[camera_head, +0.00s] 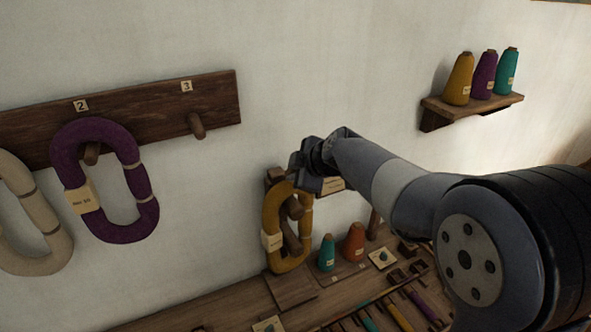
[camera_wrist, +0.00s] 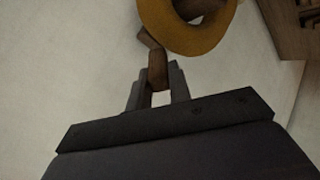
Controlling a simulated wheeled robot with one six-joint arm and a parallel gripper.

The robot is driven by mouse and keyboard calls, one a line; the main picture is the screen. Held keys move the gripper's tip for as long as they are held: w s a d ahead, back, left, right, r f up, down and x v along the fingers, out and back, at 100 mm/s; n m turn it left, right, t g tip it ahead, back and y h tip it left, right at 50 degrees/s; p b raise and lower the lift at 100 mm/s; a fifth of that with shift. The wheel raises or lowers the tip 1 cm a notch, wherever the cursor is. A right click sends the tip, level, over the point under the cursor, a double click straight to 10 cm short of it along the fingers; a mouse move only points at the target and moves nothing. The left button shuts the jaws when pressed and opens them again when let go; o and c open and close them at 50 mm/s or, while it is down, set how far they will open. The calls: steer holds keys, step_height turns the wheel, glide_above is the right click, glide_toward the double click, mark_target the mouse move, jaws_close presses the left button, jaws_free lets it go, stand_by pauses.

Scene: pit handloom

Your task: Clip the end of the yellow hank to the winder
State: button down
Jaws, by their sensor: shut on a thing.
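The yellow hank (camera_head: 271,213) hangs in a long loop around the brown wooden winder (camera_head: 291,241) by the wall, with a pale label on its left side. In the wrist view, part of the yellow hank (camera_wrist: 190,42) shows at the top as a curve around dark wood. My gripper (camera_head: 299,166) is at the top of the hank in the head view, its fingers mostly hidden. In the wrist view its fingers are shut on a small brown wooden piece (camera_wrist: 158,69), just left of the hank. I cannot tell whether this piece is fixed to the winder.
A purple hank (camera_head: 68,165) and a cream hank (camera_head: 22,215) hang at left, by a peg rail (camera_head: 160,108). A wall shelf (camera_head: 471,108) holds several cones. A teal cone (camera_head: 327,254) and an orange cone (camera_head: 354,243) stand right of the winder on the bench (camera_head: 245,308).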

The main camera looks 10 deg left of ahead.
steer(key=shift+r, duration=0.15)
steer(key=shift+r+p, duration=1.2)
steer(key=shift+r, duration=1.2)
steer(key=shift+f, duration=0.1)
